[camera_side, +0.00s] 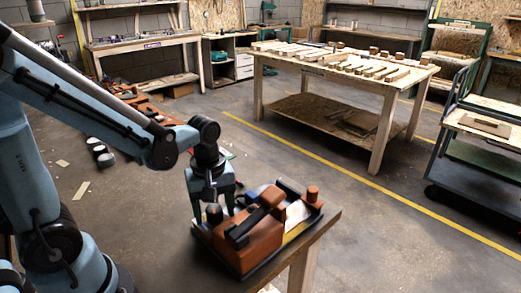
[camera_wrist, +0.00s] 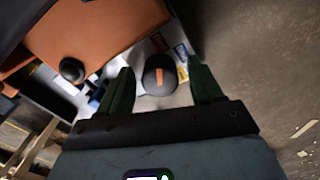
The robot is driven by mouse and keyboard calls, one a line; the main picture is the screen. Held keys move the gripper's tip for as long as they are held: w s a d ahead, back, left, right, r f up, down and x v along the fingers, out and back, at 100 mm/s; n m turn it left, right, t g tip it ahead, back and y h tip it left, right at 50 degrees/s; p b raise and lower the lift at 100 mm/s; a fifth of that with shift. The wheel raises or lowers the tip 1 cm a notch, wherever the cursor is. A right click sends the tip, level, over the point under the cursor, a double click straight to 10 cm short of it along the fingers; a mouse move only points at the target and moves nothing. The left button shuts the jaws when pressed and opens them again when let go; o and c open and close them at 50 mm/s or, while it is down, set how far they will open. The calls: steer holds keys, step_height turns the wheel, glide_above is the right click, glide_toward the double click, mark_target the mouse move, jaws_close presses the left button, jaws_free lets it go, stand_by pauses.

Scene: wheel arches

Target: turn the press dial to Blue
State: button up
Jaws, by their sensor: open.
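The press (camera_side: 262,232) is an orange and black machine on a small wooden stand. The dial (camera_wrist: 160,76) is a dark round knob with an orange pointer mark, seen from above in the wrist view on a pale panel beside the orange body (camera_wrist: 95,35). The pointer runs roughly up the picture. Small coloured labels sit above and right of the dial, including a blue one (camera_wrist: 181,49); their lettering is too small to read. My gripper (camera_wrist: 162,88) is open, with one dark green finger on each side of the dial and visible gaps between. In the side view my gripper (camera_side: 216,203) points down at the press's left end.
Another black knob (camera_wrist: 72,70) lies left of the dial, close to the orange body. Bare floor (camera_wrist: 265,70) shows right of the press. A wooden workbench (camera_side: 345,66) and a cart (camera_side: 480,140) stand well away.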

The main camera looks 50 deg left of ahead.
steer(key=c, duration=1.1)
steer(key=shift+o, duration=0.2)
steer(key=shift+m, duration=0.3)
steer(key=m, duration=0.5)
steer(key=shift+m, duration=0.3)
steer(key=m, duration=0.5)
steer(key=shift+m, duration=0.4)
steer(key=o, duration=1.1)
steer(key=shift+c, duration=0.2)
